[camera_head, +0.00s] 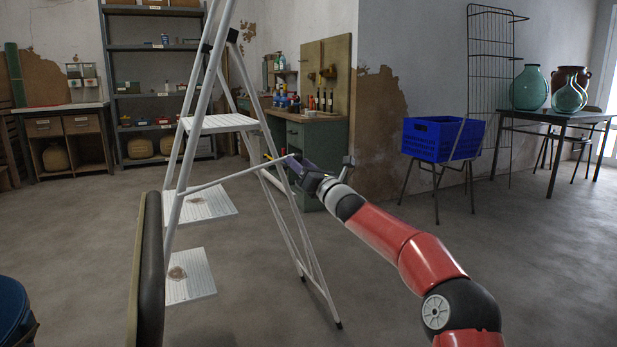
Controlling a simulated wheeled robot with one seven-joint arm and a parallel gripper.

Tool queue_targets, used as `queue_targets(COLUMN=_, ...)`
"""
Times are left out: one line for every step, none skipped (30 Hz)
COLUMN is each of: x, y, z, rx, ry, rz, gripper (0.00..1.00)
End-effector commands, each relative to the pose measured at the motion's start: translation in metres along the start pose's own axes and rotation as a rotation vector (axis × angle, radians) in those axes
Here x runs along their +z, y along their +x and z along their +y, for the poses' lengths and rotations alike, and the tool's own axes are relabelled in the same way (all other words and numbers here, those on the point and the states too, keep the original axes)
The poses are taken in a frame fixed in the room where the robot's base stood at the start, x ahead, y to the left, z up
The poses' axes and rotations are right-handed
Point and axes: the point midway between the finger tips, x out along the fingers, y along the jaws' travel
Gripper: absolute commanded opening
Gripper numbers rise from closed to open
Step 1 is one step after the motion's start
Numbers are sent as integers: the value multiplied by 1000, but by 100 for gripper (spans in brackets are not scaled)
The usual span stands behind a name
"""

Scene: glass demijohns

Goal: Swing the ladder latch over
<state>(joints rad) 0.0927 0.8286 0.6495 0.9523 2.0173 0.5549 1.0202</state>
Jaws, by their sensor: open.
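A white stepladder (217,124) stands open at left centre, its legs spread on the floor. A thin white bar (235,174) slants from its front rail up to the rear legs; it may be the latch, but I cannot tell for sure. My gripper (284,163) is open at the far end of this bar, beside the ladder's rear legs. It is small and seen from behind, so I cannot tell whether the fingers touch the bar or what lies between them.
A green workbench (318,160) with bottles stands behind the ladder. A blue crate (443,139) rests on a stand at right. A table (560,117) with glass demijohns (529,88) is further right. A dark padded edge (147,270) is close at front left.

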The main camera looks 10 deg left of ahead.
Motion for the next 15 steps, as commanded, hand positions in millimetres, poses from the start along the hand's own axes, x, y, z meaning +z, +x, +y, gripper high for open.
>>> queue_targets(x=-1, y=-9, z=-1, rx=-2, ry=1, rz=1, gripper=45)
queue_targets(x=0, y=-13, z=0, rx=0, ry=0, rz=2, gripper=45)
queue_targets(x=0, y=-18, z=0, rx=0, ry=1, rz=2, gripper=45)
queue_targets(x=-1, y=-22, z=0, rx=0, ry=1, rz=3, gripper=45)
queue_targets(x=0, y=-26, z=0, rx=0, ry=2, rz=2, gripper=45)
queue_targets(x=0, y=-31, z=1, rx=1, ry=0, rz=2, gripper=45)
queue_targets(x=-1, y=-34, z=1, rx=1, ry=2, rz=2, gripper=45)
queue_targets(x=-1, y=-38, z=1, rx=1, ry=2, rz=2, gripper=45)
queue_targets(x=-1, y=-42, z=2, rx=3, ry=0, rz=2, gripper=45)
queue_targets(x=-1, y=-45, z=2, rx=3, ry=1, rz=2, gripper=45)
queue_targets(x=-1, y=-47, z=2, rx=2, ry=2, rz=2, gripper=45)
queue_targets(x=-2, y=-50, z=2, rx=3, ry=2, rz=2, gripper=45)
queue_targets(x=-1, y=-51, z=2, rx=3, ry=2, rz=1, gripper=45)
queue_targets(x=-1, y=-52, z=3, rx=4, ry=1, rz=1, gripper=45)
queue_targets(x=-2, y=-53, z=3, rx=4, ry=1, rz=1, gripper=45)
